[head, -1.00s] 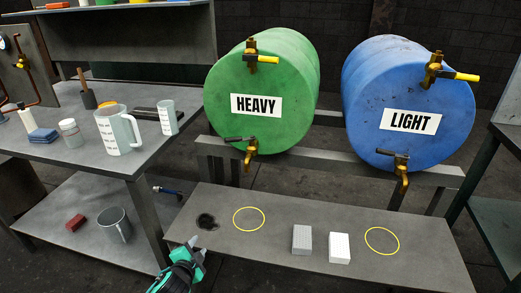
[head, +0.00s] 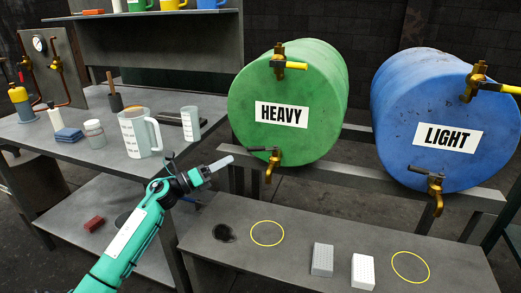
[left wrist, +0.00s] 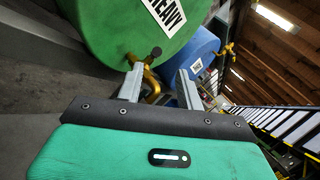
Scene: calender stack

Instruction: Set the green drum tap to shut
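The green drum (head: 320,110), labelled HEAVY, lies on its side on a grey rack. Its lower tap (head: 272,166) is brass with a dark lever (head: 261,149) lying roughly level and pointing left, across the downward spout. My left gripper (head: 228,160) is just left of this tap in the head view, with a gap in the picture. In the left wrist view, the two grey fingers (left wrist: 160,86) are apart with nothing held. The brass tap (left wrist: 151,80) shows beyond and between them, with the dark lever end (left wrist: 156,52) above. My right gripper is not in view.
A blue drum (head: 440,110), labelled LIGHT, lies to the right with its own taps. A low bench (head: 330,230) below carries yellow rings, a dark stain and two pale blocks. The left workbench (head: 60,150) holds a jug (head: 137,135), beaker and bottles.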

